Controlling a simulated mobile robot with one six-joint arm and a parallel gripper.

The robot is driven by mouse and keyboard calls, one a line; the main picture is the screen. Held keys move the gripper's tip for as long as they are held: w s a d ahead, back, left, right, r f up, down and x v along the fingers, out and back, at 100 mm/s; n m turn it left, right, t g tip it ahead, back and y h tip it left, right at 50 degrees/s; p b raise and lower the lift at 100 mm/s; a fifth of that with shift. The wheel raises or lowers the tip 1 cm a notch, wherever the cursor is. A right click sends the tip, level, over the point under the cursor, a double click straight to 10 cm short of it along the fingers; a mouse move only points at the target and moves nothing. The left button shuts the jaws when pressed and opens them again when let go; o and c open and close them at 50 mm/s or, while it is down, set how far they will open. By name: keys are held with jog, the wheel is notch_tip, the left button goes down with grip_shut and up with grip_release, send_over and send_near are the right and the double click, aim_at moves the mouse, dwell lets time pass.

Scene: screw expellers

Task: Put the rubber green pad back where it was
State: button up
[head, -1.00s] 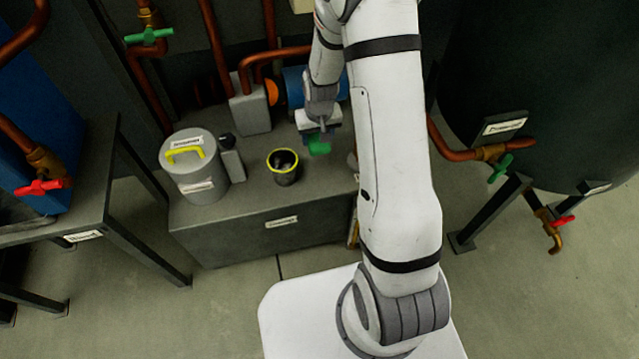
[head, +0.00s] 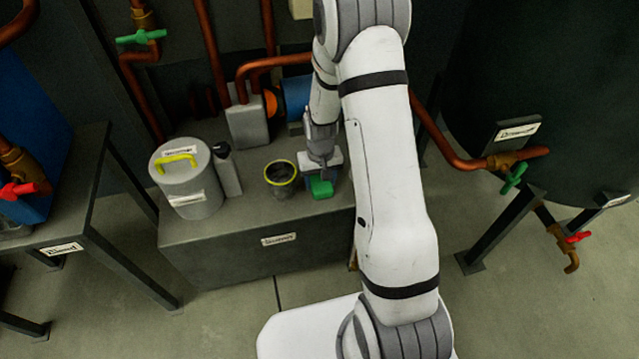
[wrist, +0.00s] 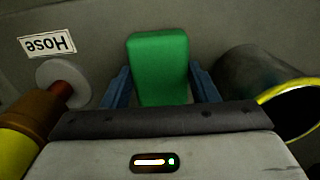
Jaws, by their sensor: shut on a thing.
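The green rubber pad (head: 321,188) is between the fingers of my gripper (head: 320,182), over the right part of the grey bench top in the head view. In the wrist view the pad (wrist: 158,68) fills the gap between the two blue fingers of my gripper (wrist: 160,88), and my gripper is shut on it. A dark cup with a yellow rim (head: 281,174) stands just left of the pad; it also shows at the right of the wrist view (wrist: 262,88). I cannot tell whether the pad touches the bench.
A grey block (head: 247,124) and copper pipes are behind.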

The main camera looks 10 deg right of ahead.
jog(key=shift+o, duration=0.2)
jog(key=shift+f, duration=0.5)
jog(key=shift+r, duration=0.1)
jog(key=shift+c, duration=0.2)
jog(key=o, duration=0.9)
